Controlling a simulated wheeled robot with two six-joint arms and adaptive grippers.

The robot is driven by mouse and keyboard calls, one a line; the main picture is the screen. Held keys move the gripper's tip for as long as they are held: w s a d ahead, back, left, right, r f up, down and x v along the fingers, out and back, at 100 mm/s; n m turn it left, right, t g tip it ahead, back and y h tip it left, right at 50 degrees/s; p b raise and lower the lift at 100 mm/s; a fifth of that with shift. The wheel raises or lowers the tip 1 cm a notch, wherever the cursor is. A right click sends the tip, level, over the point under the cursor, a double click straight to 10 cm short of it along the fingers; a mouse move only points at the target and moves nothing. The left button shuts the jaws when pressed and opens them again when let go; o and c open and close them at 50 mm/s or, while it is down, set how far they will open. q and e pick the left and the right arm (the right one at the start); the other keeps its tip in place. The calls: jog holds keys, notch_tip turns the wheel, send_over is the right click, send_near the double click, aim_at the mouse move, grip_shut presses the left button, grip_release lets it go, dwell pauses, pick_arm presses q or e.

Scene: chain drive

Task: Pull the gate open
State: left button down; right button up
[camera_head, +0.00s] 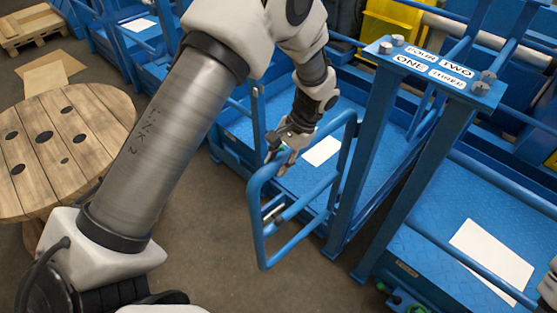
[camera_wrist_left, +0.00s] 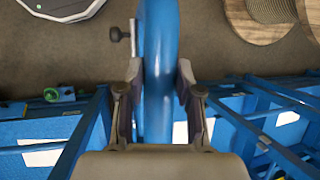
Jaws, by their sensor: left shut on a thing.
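The gate (camera_head: 252,226) is a blue tubular frame with rounded corners. It stands at an angle out from the blue platform, in front of the entry side, with its far end by the blue post. My left gripper (camera_head: 279,152) is at the gate's top bar. In the left wrist view my gripper (camera_wrist_left: 159,78) has one finger on each side of the blue tube (camera_wrist_left: 158,30) and is shut on it. A small latch-like pin (camera_wrist_left: 118,34) sticks out beside the tube. My right gripper is not in view.
The blue platform floor (camera_head: 365,146) holds a white sheet. A blue post pair carries a sign plate (camera_head: 433,68) with word labels at right. A wooden cable reel (camera_head: 90,140) stands at left. The brown floor (camera_head: 205,235) left of the gate is clear.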

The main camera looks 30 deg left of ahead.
pick_arm(q)
jog(key=c, duration=0.8)
grip_release()
jog(key=shift+s+f, duration=0.15)
jog(key=shift+o, duration=0.2)
jog(key=shift+a, duration=0.15)
jog(key=v, duration=1.2)
